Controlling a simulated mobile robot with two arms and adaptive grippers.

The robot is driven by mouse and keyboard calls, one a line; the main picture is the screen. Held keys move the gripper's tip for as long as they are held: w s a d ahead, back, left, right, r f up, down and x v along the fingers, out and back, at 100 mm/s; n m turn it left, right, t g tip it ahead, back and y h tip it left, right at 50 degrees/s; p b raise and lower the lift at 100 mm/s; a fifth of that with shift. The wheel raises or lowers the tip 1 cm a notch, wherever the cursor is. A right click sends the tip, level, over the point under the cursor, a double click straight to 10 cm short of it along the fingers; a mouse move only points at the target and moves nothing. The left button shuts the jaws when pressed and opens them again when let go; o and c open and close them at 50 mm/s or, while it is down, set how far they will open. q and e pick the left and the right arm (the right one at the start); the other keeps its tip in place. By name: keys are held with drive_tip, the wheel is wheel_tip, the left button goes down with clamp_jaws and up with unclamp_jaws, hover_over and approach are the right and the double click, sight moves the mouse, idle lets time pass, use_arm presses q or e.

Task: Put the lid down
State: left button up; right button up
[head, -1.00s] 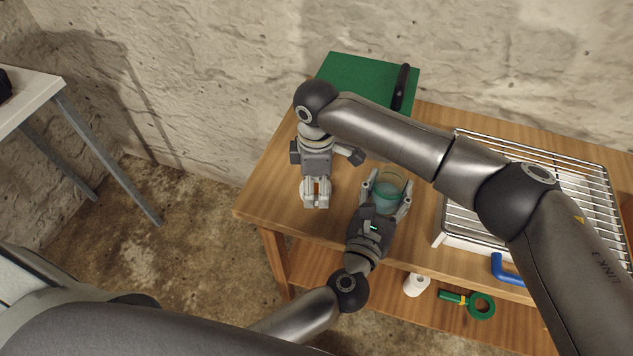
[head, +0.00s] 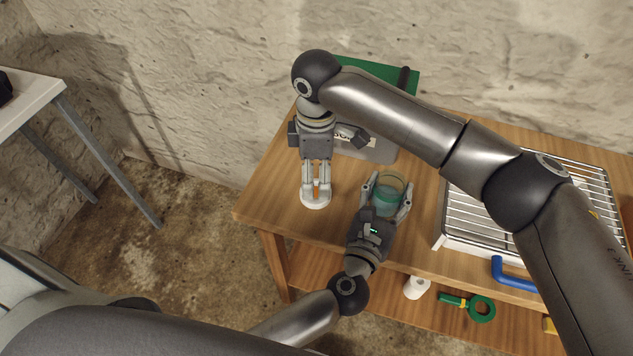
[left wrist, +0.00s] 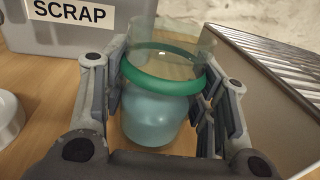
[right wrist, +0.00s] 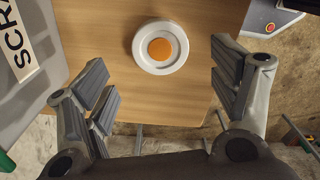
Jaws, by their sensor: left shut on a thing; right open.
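A round white piece with an orange centre (right wrist: 160,49) lies flat on the wooden table below my right gripper. It also shows in the head view (head: 316,203); whether the orange disc is the lid on a white dish or all one piece, I cannot tell. My right gripper (head: 316,184) is open, with its fingers spread and nothing between them, above the white piece. My left gripper (head: 389,192) is shut on a clear jar (left wrist: 153,118) with a green ring and pale blue contents. The jar is upright and its top looks open.
A grey bin labelled SCRAP (left wrist: 110,38) stands behind the jar. A wire rack (head: 578,190) is to the right. A blue handle (head: 512,275) juts at the table's front edge. A green ring-shaped tool (head: 481,308) and a white roll (head: 416,286) are on the lower shelf.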

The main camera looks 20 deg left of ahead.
sight(316, 191)
wheel_tip(316, 191, up, 7)
drive_tip(key=shift+f, duration=0.2)
use_arm(q)
drive_tip(key=o, duration=1.2)
